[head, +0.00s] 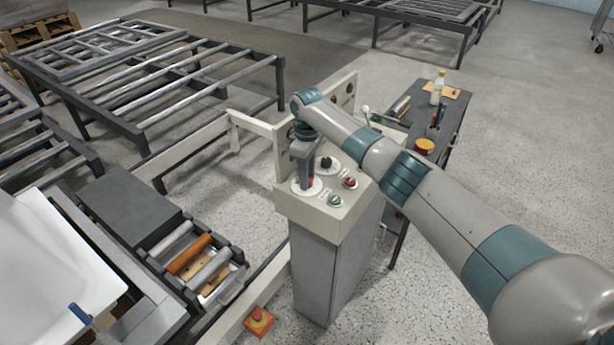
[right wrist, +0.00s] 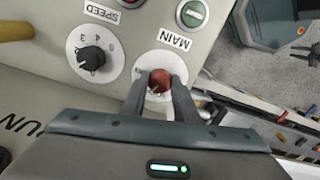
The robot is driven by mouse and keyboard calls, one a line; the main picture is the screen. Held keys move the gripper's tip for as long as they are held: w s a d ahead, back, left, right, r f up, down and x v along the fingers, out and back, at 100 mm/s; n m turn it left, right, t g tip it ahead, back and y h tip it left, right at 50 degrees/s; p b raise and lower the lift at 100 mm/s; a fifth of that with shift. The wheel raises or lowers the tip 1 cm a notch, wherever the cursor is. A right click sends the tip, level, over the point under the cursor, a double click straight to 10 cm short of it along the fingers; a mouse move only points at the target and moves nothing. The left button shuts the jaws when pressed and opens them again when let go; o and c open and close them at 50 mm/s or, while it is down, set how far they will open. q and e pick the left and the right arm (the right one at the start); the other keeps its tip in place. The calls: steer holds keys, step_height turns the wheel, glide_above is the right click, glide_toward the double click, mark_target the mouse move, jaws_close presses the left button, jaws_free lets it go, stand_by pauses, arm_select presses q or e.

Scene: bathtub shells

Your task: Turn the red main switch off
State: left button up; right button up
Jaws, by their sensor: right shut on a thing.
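The red main switch (right wrist: 159,82) sits on a round white plate marked MAIN on the cream control panel (head: 283,203). In the right wrist view my right gripper (right wrist: 160,90) has its two fingers on either side of the red knob, shut on it. In the head view my right gripper (head: 308,181) reaches down onto the panel's left part and mostly hides the switch; only a bit of red shows. The exact angle of the knob is hard to tell. My left gripper is not in view.
Beside the switch are a black SPEED knob (right wrist: 91,58), a green button (right wrist: 193,14) and a red button (head: 350,183). A white lever (head: 366,112) stands behind. A dark side table (head: 447,130) is at the right. Roller conveyors (head: 180,90) fill the left.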

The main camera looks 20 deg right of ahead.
steer(key=n, duration=0.5)
steer(key=shift+w+r, duration=0.1)
steer(key=shift+r, duration=0.05)
stand_by(0.3)
steer(key=o, duration=1.1)
steer(key=shift+c, duration=0.2)
step_height(320, 180, up, 17)
steer(key=b, duration=0.5)
steer(key=shift+r, duration=0.2)
